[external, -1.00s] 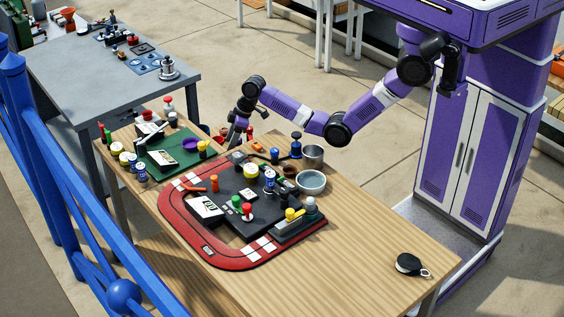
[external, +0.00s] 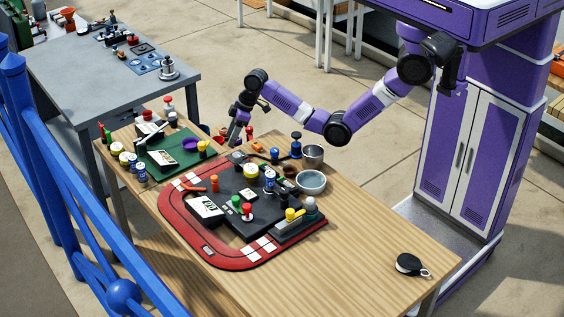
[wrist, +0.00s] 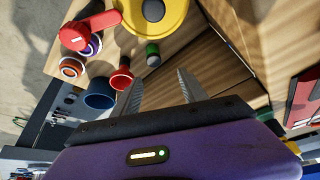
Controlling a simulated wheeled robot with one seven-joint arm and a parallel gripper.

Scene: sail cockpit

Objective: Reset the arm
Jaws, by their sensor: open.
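Bare wood shows between and beyond the fingers. My purple arm reaches in from the right, bent at its joints. In the wrist view a red cup-shaped piece (wrist: 121,79) is close beside the left finger, and a small green cylinder (wrist: 153,54) lies farther out between them.
A steel pot (external: 313,155) and a grey bowl (external: 311,183) stand right of the gripper, with a dark blue stamp-like piece (external: 296,145) nearby. Several cans and small parts crowd the left. The table's front right is mostly clear, except for a black round object (external: 408,264).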

